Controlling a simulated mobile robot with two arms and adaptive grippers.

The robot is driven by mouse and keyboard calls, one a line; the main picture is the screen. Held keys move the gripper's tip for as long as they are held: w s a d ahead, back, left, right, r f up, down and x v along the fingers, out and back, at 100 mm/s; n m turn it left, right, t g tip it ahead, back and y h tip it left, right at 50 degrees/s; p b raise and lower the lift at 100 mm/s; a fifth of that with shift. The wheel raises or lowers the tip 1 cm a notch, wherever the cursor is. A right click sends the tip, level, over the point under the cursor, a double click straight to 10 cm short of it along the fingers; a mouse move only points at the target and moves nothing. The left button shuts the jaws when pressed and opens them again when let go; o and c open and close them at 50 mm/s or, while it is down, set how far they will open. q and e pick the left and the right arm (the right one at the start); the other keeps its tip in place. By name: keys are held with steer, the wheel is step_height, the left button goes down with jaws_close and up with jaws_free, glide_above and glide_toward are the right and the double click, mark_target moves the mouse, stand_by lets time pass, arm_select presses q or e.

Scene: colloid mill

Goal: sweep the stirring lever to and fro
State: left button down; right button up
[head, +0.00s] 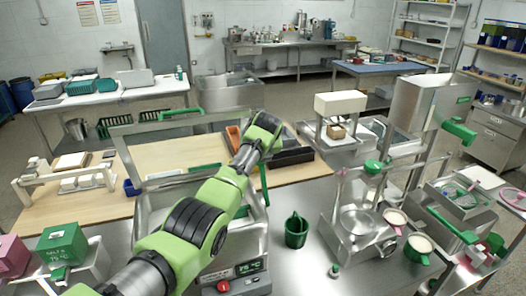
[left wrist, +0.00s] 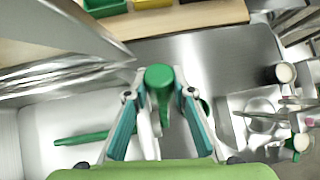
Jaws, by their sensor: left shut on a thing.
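The stirring lever shows as a green rounded grip (left wrist: 159,77) in the left wrist view, seen nearly end-on. My left gripper (left wrist: 160,95) has its teal fingers on both sides of this grip and is shut on it. In the head view my green left arm reaches over the steel machine, and its wrist hides the fingers. A thin green upright bar (head: 264,184) shows just below the wrist, probably part of the lever. The machine's open steel tub (head: 150,212) lies under my arm. A green bar (left wrist: 82,137) lies low across the pale tub in the left wrist view. My right gripper is not in view.
A green jug (head: 296,231) stands on the steel table right of the machine. A steel stand (head: 358,222) and white-filled cups (head: 418,245) are farther right. A control panel (head: 236,279) is at the machine's front. A wooden board (head: 110,160) lies behind.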

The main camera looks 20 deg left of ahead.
arm_select(q)
steer(key=c, duration=1.8)
jaws_free()
steer(key=shift+s+f, duration=0.1)
steer(key=shift+f, duration=0.25)
steer(key=shift+c, duration=0.2)
steer(key=shift+o, duration=0.7)
steer(key=shift+w+a, duration=0.1)
steer(key=shift+w, duration=0.15)
steer(key=v, duration=1.2)
steer(key=shift+f, duration=0.1)
